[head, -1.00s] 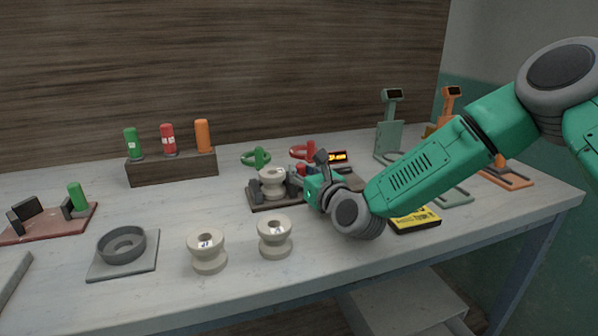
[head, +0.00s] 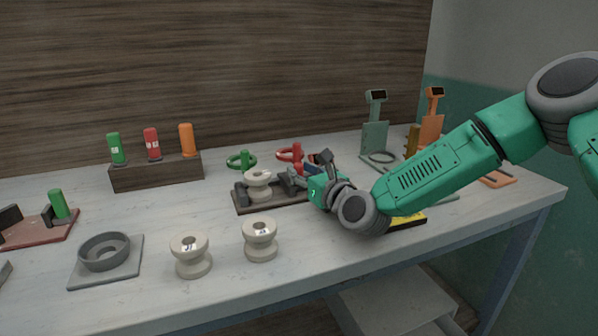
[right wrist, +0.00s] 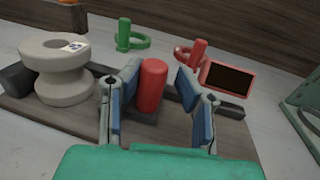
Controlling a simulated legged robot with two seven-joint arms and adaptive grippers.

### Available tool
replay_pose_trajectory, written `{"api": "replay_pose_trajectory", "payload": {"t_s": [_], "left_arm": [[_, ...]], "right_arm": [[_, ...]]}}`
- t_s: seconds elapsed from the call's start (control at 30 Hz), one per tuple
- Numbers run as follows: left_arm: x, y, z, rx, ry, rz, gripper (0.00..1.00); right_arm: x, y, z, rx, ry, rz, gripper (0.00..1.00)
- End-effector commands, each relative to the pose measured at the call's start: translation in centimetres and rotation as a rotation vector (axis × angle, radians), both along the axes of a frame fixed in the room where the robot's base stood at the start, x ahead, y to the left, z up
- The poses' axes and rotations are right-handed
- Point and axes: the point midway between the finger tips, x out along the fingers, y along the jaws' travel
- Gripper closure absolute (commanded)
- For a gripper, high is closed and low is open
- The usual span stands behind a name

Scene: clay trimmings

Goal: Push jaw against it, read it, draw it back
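A cream spool (head: 258,185) with a small label sits on the dark base of a gauge (head: 243,209). The spool also shows at the left of the right wrist view (right wrist: 62,85). The gauge has a red upright handle (right wrist: 151,85) and a red-framed display (right wrist: 230,79), which is dark. My right gripper (head: 318,180) is at the gauge's right end, hiding part of it. In the right wrist view its fingers (right wrist: 160,90) stand apart on either side of the handle, with a gap on the right side. Whether the jaw touches the spool is hard to see. My left gripper is out of view.
Two loose spools (head: 190,254) (head: 260,239) stand in front of the gauge. A grey ring tray (head: 78,276) lies at left. A wooden block (head: 155,174) holds green, red and orange cylinders behind. A yellow-black box (head: 408,220) lies under my right arm. Stands (head: 374,136) are at right.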

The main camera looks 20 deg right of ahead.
Motion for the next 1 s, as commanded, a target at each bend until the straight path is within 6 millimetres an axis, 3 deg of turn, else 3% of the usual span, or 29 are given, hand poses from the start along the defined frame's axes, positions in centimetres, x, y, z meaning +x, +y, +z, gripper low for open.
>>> {"api": "replay_pose_trajectory", "payload": {"t_s": [0.57,0.67,1.0], "left_arm": [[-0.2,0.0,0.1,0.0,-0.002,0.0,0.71],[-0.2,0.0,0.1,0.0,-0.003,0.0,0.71],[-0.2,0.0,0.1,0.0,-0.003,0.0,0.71]], "right_arm": [[-0.4,-0.1,0.2,0.001,-0.003,-0.002,0.71],[-1.6,-0.4,0.1,0.003,-0.001,-0.002,0.71],[-8.5,-1.9,0.0,0.003,0.0,-0.001,0.71]]}}
